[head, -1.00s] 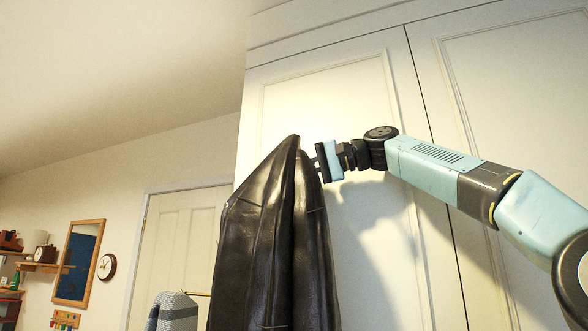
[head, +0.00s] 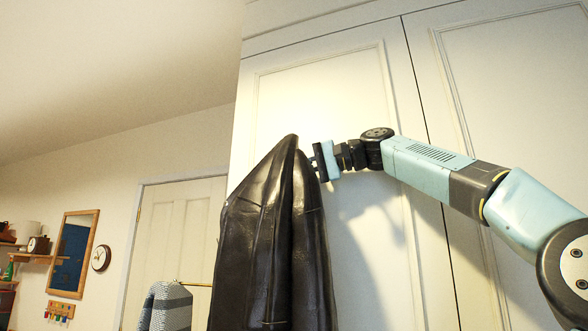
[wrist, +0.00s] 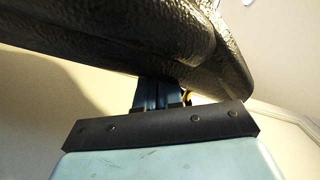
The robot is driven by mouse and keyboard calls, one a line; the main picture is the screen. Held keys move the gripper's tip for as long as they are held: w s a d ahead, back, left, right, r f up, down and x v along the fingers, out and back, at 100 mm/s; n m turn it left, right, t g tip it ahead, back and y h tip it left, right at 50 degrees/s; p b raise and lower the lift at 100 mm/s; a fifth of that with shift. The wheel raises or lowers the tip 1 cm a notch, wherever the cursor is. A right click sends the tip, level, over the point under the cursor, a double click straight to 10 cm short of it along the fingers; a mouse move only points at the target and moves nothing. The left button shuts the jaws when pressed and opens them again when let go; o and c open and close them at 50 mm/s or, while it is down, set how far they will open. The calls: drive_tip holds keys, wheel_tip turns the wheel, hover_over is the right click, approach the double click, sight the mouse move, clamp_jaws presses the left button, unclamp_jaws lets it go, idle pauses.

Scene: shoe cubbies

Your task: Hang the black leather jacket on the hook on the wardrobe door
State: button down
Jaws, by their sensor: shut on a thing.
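The black leather jacket (head: 265,235) hangs from my gripper (head: 312,163) in front of the wardrobe door (head: 320,85). Its top comes to a peak and its lower part runs out of the head view. My gripper is shut on the jacket near its top right side. In the wrist view, the jacket (wrist: 130,45) spreads across the top, just beyond the fingers (wrist: 160,94). A small yellowish metal piece shows beside the fingers there. I cannot see the hook on the wardrobe door in either view; the jacket covers part of the door.
A second wardrobe door (head: 510,90) is at the right. A white room door (head: 172,235) stands behind at the left, with a grey patterned cloth (head: 166,307) in front. A mirror (head: 74,254), a clock (head: 101,258) and a shelf (head: 38,257) are on the far wall.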

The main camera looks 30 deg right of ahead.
idle(0.4)
drive_tip(key=c, duration=1.2)
unclamp_jaws()
drive_tip(key=v, duration=1.4)
drive_tip(key=shift+f, duration=0.1)
